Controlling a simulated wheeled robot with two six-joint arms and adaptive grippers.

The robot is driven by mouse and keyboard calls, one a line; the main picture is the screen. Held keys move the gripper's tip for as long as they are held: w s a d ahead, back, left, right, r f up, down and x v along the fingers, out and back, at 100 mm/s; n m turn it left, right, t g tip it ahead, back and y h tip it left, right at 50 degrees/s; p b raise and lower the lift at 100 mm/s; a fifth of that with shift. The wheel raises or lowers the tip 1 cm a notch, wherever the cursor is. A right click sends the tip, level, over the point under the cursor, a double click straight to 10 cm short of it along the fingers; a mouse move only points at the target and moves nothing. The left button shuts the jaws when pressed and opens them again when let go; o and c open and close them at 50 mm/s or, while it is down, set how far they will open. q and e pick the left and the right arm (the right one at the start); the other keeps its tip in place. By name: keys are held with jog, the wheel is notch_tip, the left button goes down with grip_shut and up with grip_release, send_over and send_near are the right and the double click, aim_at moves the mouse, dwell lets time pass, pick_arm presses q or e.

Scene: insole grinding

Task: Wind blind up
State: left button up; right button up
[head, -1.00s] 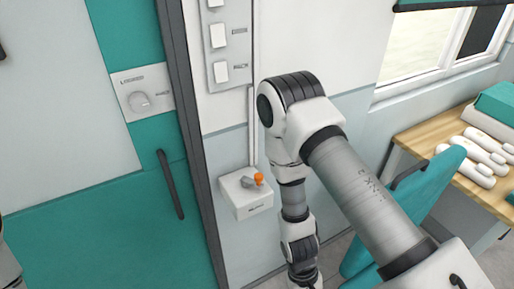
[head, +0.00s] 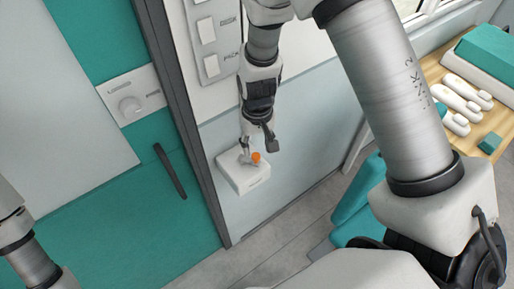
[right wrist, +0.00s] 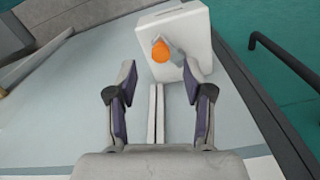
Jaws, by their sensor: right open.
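The white winder box (head: 243,176) is fixed low on the wall beside the door frame. It carries a grey crank and an orange knob (head: 256,158). In the right wrist view the box (right wrist: 192,62) is at the top, with the orange knob (right wrist: 160,51) on the end of the grey crank (right wrist: 174,46). My right gripper (head: 258,143) is at the box, close to the knob. In the right wrist view my right gripper (right wrist: 159,78) is open, with the knob between and just beyond its fingertips. My left gripper is out of view. The blind is out of view.
A panel of white switches (head: 207,45) is on the wall above the box. A teal door (head: 165,225) with a dark handle (head: 170,171) is at left. A wooden table (head: 440,70) with white items is at right, and a teal chair (head: 360,205) stands near it.

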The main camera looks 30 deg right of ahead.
aim_at(255, 154)
jog(key=f, duration=0.2)
jog(key=w+f, duration=0.1)
jog(key=f, duration=0.2)
jog(key=shift+w+p, duration=0.2)
jog(key=shift+p, duration=0.2)
jog(key=shift+f, duration=0.25)
jog(key=shift+s+r, duration=0.15)
jog(key=shift+s, duration=0.25)
jog(key=c, duration=0.3)
jog(key=shift+w, duration=0.1)
grip_shut()
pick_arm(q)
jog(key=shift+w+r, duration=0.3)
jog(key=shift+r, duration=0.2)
